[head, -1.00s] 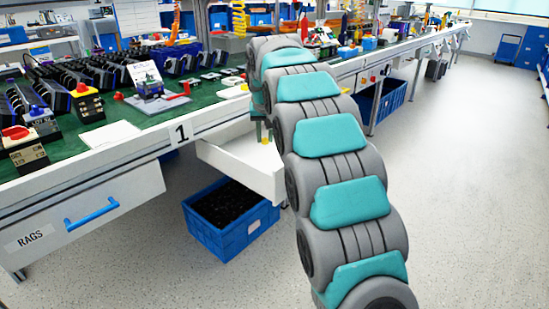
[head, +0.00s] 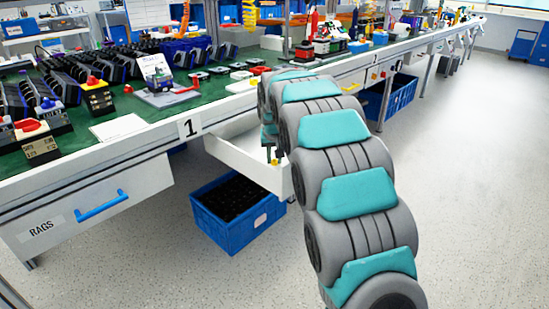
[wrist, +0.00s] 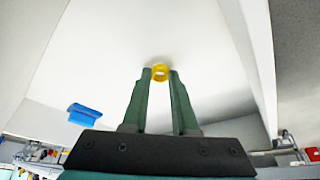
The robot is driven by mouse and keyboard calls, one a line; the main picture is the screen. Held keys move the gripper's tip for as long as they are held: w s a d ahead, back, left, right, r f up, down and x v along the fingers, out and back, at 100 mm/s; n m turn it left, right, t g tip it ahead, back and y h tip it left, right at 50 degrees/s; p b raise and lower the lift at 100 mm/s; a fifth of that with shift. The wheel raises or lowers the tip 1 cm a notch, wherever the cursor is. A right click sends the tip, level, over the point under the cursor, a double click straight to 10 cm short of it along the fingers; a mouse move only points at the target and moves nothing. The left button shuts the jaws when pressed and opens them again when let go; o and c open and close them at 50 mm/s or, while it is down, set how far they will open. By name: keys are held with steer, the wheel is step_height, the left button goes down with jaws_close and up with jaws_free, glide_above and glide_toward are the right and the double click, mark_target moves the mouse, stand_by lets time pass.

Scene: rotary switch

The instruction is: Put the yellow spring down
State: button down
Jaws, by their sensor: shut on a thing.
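The yellow spring (wrist: 160,73) shows in the wrist view as a small ring between my two green fingertips. My gripper (wrist: 160,76) is shut on it. Behind it is the white inside of an open drawer (wrist: 150,30); I cannot tell whether the spring touches the drawer floor. In the head view my gripper (head: 273,157) points down into the open white drawer (head: 232,150) under the bench, and my arm hides part of it. A bit of yellow shows at the fingertips there.
The green-topped bench (head: 215,88) holds switches and parts above the drawer. A blue crate (head: 237,212) with dark contents stands on the floor below. A shut drawer marked RAGS (head: 100,207) is at left. The floor at right is clear.

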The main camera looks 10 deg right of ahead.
steer(key=shift+f, duration=0.1)
steer(key=shift+f, duration=0.15)
steer(key=c, duration=0.7)
jaws_free()
steer(key=v, duration=1.2)
steer(key=shift+r+b, duration=0.25)
steer(key=shift+b, duration=0.15)
